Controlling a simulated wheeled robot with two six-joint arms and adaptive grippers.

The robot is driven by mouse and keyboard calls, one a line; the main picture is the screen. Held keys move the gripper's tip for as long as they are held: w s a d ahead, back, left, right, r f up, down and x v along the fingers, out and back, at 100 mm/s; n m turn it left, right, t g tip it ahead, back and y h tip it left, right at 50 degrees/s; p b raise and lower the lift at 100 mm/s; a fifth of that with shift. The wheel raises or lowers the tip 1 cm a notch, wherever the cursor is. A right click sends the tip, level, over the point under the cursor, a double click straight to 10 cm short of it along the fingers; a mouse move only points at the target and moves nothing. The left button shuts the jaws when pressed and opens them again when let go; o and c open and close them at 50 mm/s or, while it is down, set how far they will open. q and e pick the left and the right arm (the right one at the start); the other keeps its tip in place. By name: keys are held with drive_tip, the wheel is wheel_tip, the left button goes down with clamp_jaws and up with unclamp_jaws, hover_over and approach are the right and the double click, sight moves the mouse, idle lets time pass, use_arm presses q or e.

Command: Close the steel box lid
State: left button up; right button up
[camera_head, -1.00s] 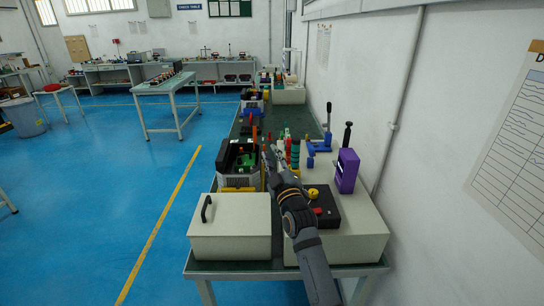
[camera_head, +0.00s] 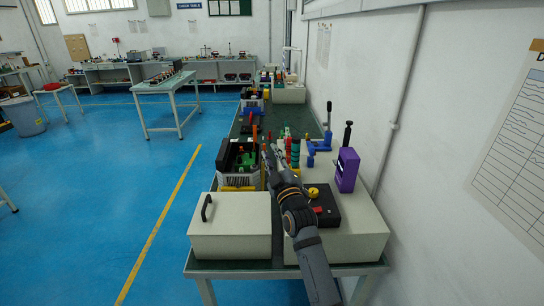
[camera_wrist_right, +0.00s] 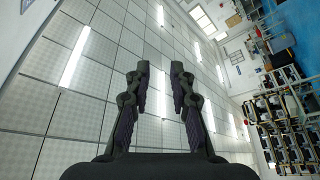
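A cream box (camera_head: 230,225) with a black handle (camera_head: 206,207) on its left side stands at the near left end of the bench. I cannot tell for sure that it is the steel box; no raised lid shows on it. My right gripper (camera_head: 271,157) is beyond this box and to its right, above the bench. In the right wrist view its two dark fingers (camera_wrist_right: 159,75) are apart with nothing between them, against the ceiling. My left gripper is not in view.
A black open-topped bin (camera_head: 225,162) with green parts stands left of my right gripper. To the right are a black control box with a yellow knob (camera_head: 313,192), a purple block (camera_head: 347,170) and a blue lever press (camera_head: 325,140). The wall closes off the right; blue floor lies free left.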

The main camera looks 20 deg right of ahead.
drive_tip(key=v, duration=1.2)
